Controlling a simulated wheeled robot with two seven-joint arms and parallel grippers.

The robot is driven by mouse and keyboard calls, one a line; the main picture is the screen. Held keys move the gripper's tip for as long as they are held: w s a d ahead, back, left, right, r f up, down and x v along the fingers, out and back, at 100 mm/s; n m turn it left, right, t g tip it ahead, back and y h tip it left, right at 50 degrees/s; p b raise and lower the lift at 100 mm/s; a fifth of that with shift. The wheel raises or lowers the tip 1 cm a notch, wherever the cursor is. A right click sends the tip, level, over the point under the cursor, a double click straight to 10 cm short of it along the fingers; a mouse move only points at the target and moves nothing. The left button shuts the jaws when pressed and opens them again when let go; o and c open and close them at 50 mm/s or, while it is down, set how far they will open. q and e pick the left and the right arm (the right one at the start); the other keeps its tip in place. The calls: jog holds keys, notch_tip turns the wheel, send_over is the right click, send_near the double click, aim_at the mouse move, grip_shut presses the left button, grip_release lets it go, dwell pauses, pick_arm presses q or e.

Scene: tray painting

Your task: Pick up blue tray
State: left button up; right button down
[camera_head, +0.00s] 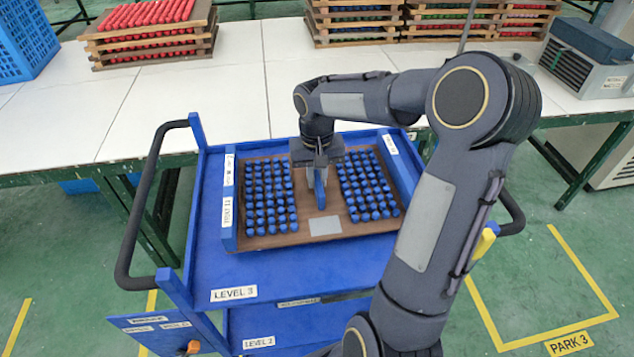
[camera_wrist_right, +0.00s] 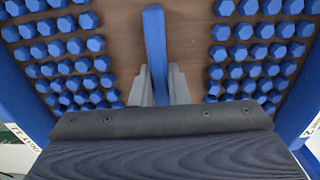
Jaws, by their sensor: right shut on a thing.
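The blue tray is a brown wooden board (camera_head: 324,226) with several rows of blue pegs on each side and a blue upright handle (camera_head: 320,188) in the middle. It sits on the top level of the blue cart (camera_head: 215,262). My right gripper (camera_head: 318,172) reaches down over the tray's centre. In the right wrist view, its two grey fingers (camera_wrist_right: 160,88) are on either side of the blue handle (camera_wrist_right: 154,45) and shut on it. The tray appears to rest on the cart's surface. My left gripper is not in view.
Blue raised sides (camera_head: 227,205) flank the tray on the cart. A white table (camera_head: 150,110) stands behind it, with stacked trays of red pegs (camera_head: 150,15) and more stacks (camera_head: 355,22). A blue crate (camera_head: 25,45) is at far left and a grey machine (camera_head: 588,62) at right.

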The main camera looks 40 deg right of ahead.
jog(key=s+a+r, duration=0.1)
jog(key=r, duration=0.1)
jog(key=s+r, duration=0.1)
jog(key=r, duration=0.1)
jog(key=s+a+r, duration=0.1)
jog(key=s+r, duration=0.1)
jog(key=shift+s+a+r, duration=0.1)
jog(key=shift+a+r, duration=0.2)
jog(key=s+a+r, duration=0.4)
jog(key=s, duration=0.4)
jog(key=shift+a+b, duration=0.35)
jog(key=shift+b, duration=0.1)
jog(key=shift+w, duration=0.1)
notch_tip(320, 180, up, 6)
jog(key=p, duration=0.5)
jog(key=shift+f, duration=0.1)
